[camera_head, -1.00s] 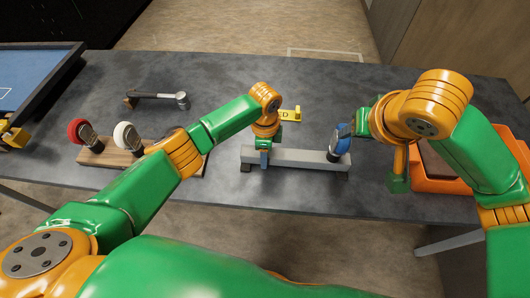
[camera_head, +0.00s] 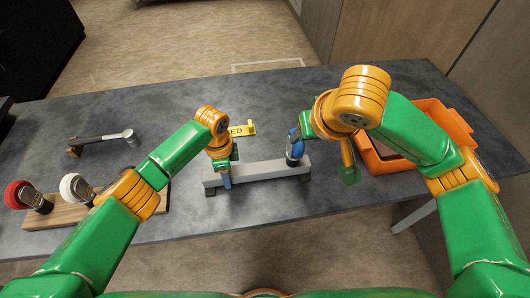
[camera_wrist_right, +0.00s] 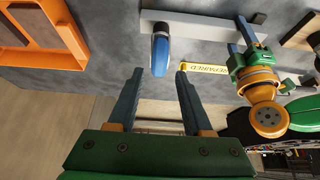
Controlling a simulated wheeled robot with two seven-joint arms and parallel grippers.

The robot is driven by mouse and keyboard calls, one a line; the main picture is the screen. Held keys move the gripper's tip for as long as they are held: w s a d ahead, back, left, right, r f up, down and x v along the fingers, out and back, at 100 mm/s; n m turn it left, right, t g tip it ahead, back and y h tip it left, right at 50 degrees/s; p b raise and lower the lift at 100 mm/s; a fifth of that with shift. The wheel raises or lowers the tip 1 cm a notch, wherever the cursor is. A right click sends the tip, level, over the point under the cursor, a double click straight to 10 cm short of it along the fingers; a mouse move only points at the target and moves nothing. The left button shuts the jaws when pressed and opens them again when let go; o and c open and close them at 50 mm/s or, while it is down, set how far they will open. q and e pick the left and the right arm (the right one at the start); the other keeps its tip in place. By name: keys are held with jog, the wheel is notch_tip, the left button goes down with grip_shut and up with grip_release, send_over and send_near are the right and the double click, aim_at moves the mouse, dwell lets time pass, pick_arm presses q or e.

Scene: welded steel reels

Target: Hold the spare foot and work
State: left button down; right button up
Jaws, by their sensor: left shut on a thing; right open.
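A grey steel bar (camera_head: 258,172) on short dark feet lies near the table's front edge. My left gripper (camera_head: 223,176) is shut on the bar near its left end; the grip also shows in the right wrist view (camera_wrist_right: 246,32). A blue-faced caster-like foot (camera_head: 295,147) stands upright at the bar's right end, and it also shows in the wrist view (camera_wrist_right: 160,52). My right gripper (camera_wrist_right: 158,80) is open, with the blue foot just beyond and between its fingertips; I see no contact. Similar red (camera_head: 20,195) and white (camera_head: 72,187) feet stand on a wooden board (camera_head: 55,216).
A yellow sign (camera_head: 243,129) stands behind the bar. A hammer (camera_head: 105,137) lies on a small rest at the left. An orange crate (camera_head: 455,125) is at the right, close to my right arm. The table (camera_head: 180,105) is clear behind the sign.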

aim_at(296, 152)
dwell(0.8)
jog(key=o, duration=0.3)
jog(key=shift+o, duration=0.8)
jog(key=shift+n, duration=0.7)
jog(key=n, duration=1.1)
jog(key=w+n+g, duration=0.1)
jog(key=n, duration=1.1)
jog(key=w+n, duration=0.1)
jog(key=n, duration=1)
jog(key=shift+w+a+f, duration=0.2)
jog(key=shift+f, duration=0.15)
jog(key=shift+n, duration=0.3)
jog(key=x, duration=1.2)
jog(key=shift+s+d, duration=0.15)
jog(key=shift+s, duration=0.1)
grip_shut()
